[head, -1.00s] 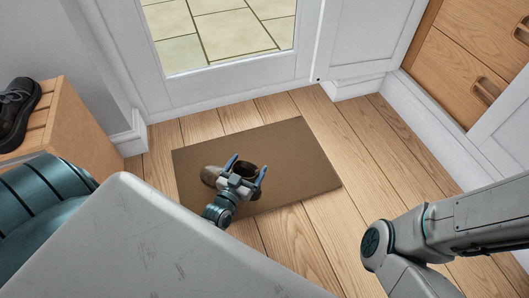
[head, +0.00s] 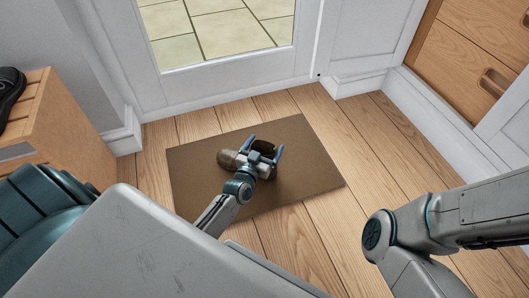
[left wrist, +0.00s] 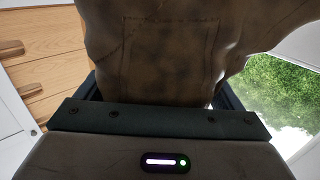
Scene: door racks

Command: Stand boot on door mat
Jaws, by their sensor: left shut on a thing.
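The brown boot (head: 230,158) is over the brown door mat (head: 320,178), its toe pointing left in the head view. My left gripper (head: 264,149) is shut on the boot, with one blue finger on each side of its shaft. In the left wrist view the boot (left wrist: 165,55) fills the space between the fingers. The boot looks upright, but its sole is hidden, so I cannot tell whether it touches the mat. My right arm shows at the lower right of the head view, but its gripper is out of view.
A wooden rack (head: 50,120) with a dark shoe (head: 10,92) stands at the left. A white glazed door (head: 220,75) is behind the mat. Wooden drawers (head: 470,60) are at the upper right. Bare floor (head: 385,140) lies right of the mat.

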